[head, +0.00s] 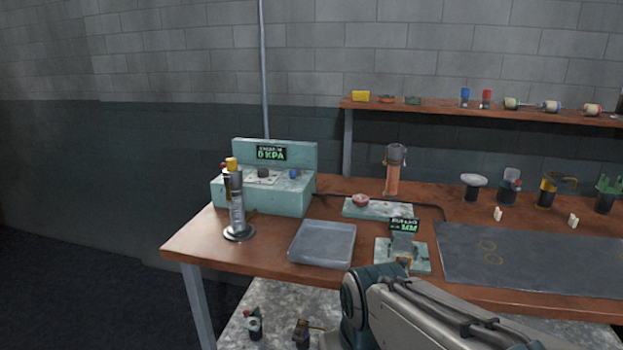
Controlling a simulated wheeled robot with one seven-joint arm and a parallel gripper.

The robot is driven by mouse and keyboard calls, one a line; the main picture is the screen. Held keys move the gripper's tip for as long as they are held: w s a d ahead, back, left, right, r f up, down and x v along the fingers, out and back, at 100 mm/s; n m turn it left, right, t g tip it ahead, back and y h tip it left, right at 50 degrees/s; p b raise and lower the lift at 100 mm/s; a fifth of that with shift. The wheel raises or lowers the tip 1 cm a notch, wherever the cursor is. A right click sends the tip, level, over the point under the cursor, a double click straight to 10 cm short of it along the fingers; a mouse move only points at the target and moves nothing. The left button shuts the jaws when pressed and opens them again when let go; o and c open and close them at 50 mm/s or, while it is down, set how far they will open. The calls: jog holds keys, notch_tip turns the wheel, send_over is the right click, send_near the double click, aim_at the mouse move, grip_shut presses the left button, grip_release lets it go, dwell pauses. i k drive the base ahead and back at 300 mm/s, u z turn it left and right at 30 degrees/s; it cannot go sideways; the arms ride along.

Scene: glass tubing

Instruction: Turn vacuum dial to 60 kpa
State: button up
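The vacuum unit (262,198) is a pale teal box at the left end of the wooden bench. Its dark screen (271,153) shows green text that reads 0 KPA. A dark round dial (264,172) sits on a white plate on the box's top, and a blue knob (293,174) is to its right. The dial's pointer is too small to read. My arm enters at the bottom right, well in front of the unit. My gripper is not visible in this view.
A metal burner-like stand (237,211) with a yellow top stands before the unit's left side. A grey tray (323,243) lies in front to the right. A small gauge (404,226), an orange-handled tool (393,170) and a dark mat (530,258) are further right.

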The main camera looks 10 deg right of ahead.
aim_at(262, 173)
jog(key=u, duration=1)
jog(key=i, duration=1.15)
jog(key=z, duration=0.55)
